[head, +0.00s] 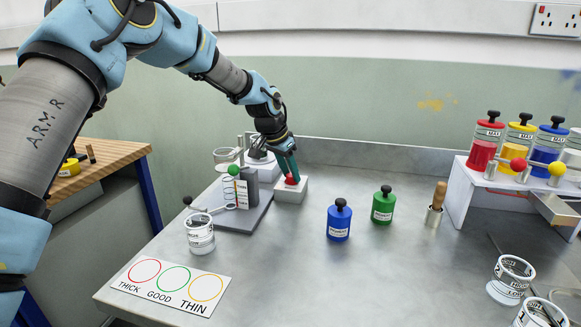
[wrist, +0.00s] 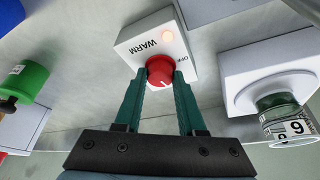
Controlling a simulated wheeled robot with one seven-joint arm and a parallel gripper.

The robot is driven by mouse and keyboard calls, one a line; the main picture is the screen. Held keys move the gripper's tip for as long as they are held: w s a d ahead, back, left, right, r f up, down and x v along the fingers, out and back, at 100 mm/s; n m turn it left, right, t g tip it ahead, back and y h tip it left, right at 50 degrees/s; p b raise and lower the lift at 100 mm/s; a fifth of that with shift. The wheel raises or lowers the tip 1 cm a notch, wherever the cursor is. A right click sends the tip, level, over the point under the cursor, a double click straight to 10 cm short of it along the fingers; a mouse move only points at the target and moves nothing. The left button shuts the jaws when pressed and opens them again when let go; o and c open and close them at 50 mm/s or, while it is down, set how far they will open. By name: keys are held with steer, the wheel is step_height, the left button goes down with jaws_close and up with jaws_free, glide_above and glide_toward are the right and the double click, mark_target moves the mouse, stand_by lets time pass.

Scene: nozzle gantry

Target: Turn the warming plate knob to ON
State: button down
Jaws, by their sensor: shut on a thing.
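The warming plate knob (wrist: 161,70) is red and sits on a small white box (wrist: 130,44) marked WARM and OFF. My gripper (wrist: 160,82) is shut on the knob, with one green finger on each side. In the head view the box (head: 291,197) stands at the back of the metal bench, with my gripper (head: 289,177) reaching down onto the knob.
A grey stand with a green ball (head: 233,170) is just left of the box. Blue (head: 339,220) and green (head: 383,205) bottles stand to its right. A rack of coloured jars (head: 487,140) is at the far right. The bench middle front is clear.

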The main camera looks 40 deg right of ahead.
steer(key=shift+w+m+g+p, duration=0.1)
steer(key=shift+m+g+p, duration=0.45)
steer(key=shift+m, duration=0.75)
steer(key=c, duration=0.5)
jaws_free()
steer(key=b+v, duration=0.2)
steer(key=v, duration=0.8)
steer(key=shift+r, duration=0.4)
